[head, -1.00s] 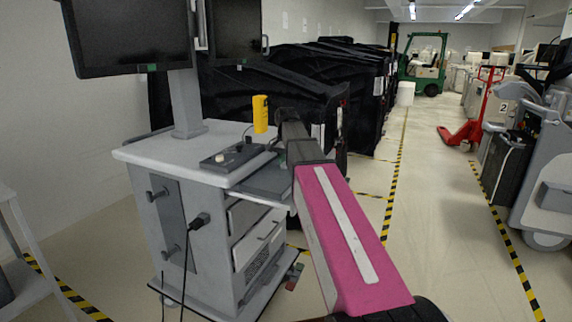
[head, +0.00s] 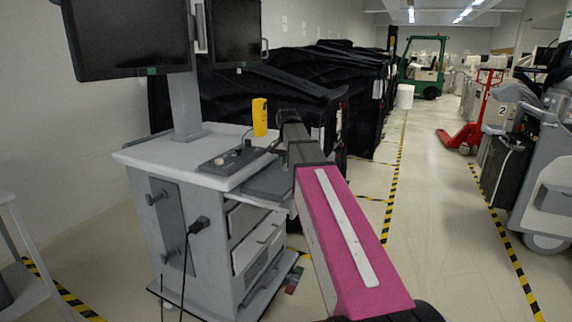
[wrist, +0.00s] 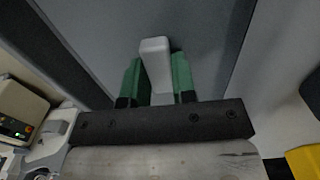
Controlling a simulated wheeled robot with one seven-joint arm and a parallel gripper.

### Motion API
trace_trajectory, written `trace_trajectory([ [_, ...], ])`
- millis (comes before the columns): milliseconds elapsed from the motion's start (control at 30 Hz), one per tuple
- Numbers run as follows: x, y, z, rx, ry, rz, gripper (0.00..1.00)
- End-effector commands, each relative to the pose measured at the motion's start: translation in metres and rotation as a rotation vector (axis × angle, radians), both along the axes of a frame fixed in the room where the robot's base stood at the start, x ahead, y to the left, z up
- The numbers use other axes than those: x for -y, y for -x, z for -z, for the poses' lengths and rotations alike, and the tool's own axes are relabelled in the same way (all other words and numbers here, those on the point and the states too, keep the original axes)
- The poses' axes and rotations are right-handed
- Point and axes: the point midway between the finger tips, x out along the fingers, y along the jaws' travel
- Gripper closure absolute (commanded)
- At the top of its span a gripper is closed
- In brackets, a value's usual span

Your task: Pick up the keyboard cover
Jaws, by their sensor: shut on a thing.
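The keyboard cover (head: 268,182) is a dark grey flat panel at the right front of the grey cart (head: 150,154). In the wrist view the grey panel (wrist: 90,35) fills most of the upper picture, with a light grey upright handle (wrist: 155,65) on it. My gripper (wrist: 157,60) has its two green fingers on either side of this handle, shut on it. In the head view my pink arm reaches over the cover's right side and hides most of the gripper. I cannot tell whether the cover is raised.
Two dark monitors (head: 130,38) stand above the cart. A control box (head: 228,160) and a yellow device (head: 259,117) sit beside the cover. Black-covered carts (head: 300,90) stand behind. The aisle floor (head: 440,200) to the right is clear.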

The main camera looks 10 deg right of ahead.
Motion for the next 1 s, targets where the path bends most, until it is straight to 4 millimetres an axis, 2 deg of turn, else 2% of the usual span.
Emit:
trace_trajectory([
  [1000,0.021,0.016,0.0,0.0,0.0,0.0,0.94],
])
